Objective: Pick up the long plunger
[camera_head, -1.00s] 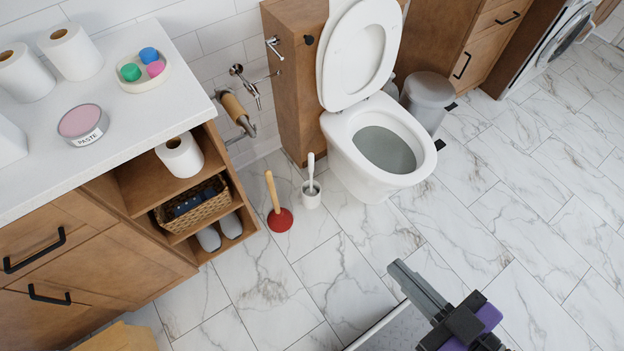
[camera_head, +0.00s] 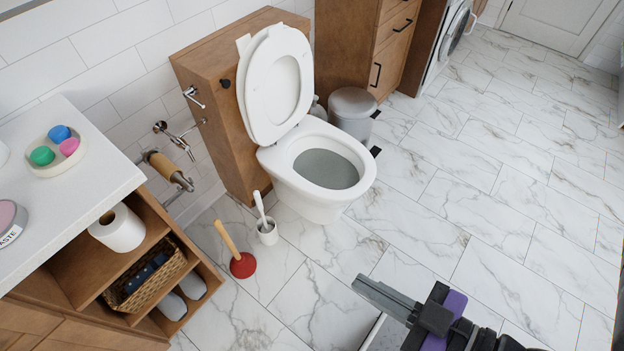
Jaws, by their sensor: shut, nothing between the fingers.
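The long plunger (camera_head: 236,252) stands upright on the marble-tiled floor. It has a red rubber cup and a light wooden handle that leans to the upper left in the picture. It is between the wooden vanity and the toilet. My gripper (camera_head: 358,284) is at the lower right, with its grey fingers pointing left toward the plunger. The fingers are together and empty, well apart from the plunger.
A white toilet brush in its holder (camera_head: 267,232) stands close to the plunger's right. The toilet (camera_head: 315,170) is behind it, with a bin (camera_head: 352,113) beyond. The open-shelved vanity (camera_head: 88,258) is at left. Floor at right is clear.

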